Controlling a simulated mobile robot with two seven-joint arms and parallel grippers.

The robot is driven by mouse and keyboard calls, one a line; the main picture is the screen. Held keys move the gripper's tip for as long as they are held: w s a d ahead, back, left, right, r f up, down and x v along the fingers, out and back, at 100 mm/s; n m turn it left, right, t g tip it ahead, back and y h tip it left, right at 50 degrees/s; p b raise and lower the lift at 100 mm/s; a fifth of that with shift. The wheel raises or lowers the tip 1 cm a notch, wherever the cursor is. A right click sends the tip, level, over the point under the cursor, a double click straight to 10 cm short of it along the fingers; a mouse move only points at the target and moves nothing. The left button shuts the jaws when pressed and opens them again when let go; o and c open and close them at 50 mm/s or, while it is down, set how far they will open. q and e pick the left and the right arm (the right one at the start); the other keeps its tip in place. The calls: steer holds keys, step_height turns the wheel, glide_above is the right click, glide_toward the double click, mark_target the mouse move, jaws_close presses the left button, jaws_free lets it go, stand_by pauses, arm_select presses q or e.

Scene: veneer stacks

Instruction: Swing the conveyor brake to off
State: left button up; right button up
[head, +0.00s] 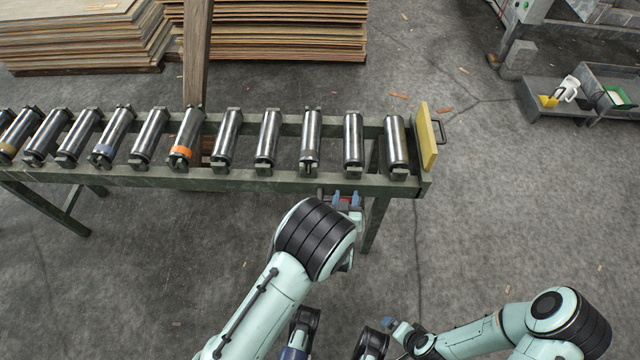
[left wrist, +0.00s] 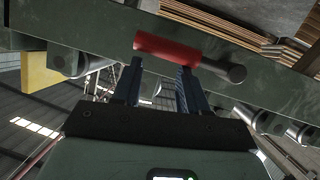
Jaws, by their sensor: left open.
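The conveyor brake shows in the left wrist view as a red grip (left wrist: 165,49) with a dark rounded end piece (left wrist: 232,72), against the green side rail. In the head view a little of the red grip (head: 344,204) shows at the conveyor's near rail, close to its right end. My left gripper (head: 347,197) is there too, open. In the left wrist view its two blue fingers (left wrist: 159,72) point at the grip, which crosses just beyond their tips; I cannot tell whether they touch. My right gripper (head: 389,324) is low in the head view, away from the conveyor; its jaws are unclear.
The roller conveyor (head: 150,178) runs across the head view, with a yellow end stop (head: 427,137) at its right end. Veneer stacks (head: 270,30) lie behind it. Grey trays (head: 590,112) stand at the right. The floor (head: 500,200) right of the conveyor is mostly clear.

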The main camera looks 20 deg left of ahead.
arm_select(q)
steer(key=shift+s+a+f, duration=0.1)
steer(key=shift+f, duration=0.05)
steer(key=p+v, duration=0.3)
steer(key=v, duration=0.4)
stand_by(0.5)
stand_by(0.3)
